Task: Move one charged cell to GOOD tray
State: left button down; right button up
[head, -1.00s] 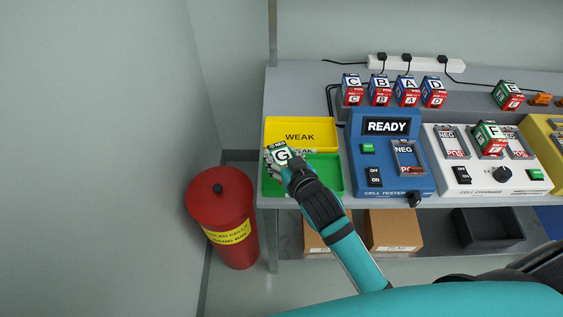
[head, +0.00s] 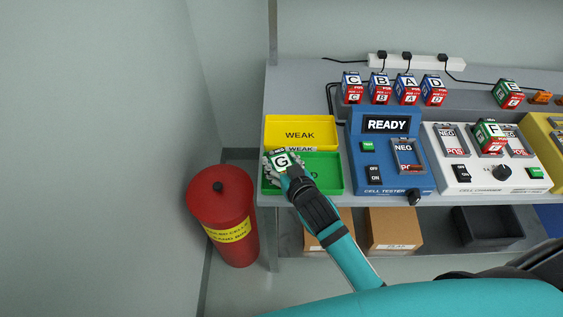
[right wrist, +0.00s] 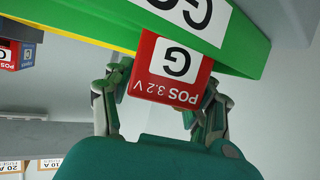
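Cell G (head: 282,160) is at the green tray (head: 333,180), by the tray's back left. In the right wrist view its red end (right wrist: 170,70) reads POS 3.2 V, in front of the green tray's wall (right wrist: 245,50). My right gripper (head: 279,165) has its fingers on both sides of cell G, seemingly touching it; in the right wrist view the fingers (right wrist: 163,98) flank it. Whether the cell touches the tray floor is unclear. The yellow WEAK tray (head: 299,122) is empty behind. My left gripper is not in view.
The blue cell tester (head: 398,178) reads READY and its slot looks empty. Cells C (head: 352,88), B, A and D stand behind it. The white charger (head: 460,178) holds cell F (head: 490,136). Cell E (head: 508,94) is at the back right. A red bin (head: 222,215) stands left on the floor.

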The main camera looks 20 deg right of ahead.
jog(key=shift+r, duration=0.2)
jog(key=v, duration=1.2)
jog(key=shift+f, duration=0.1)
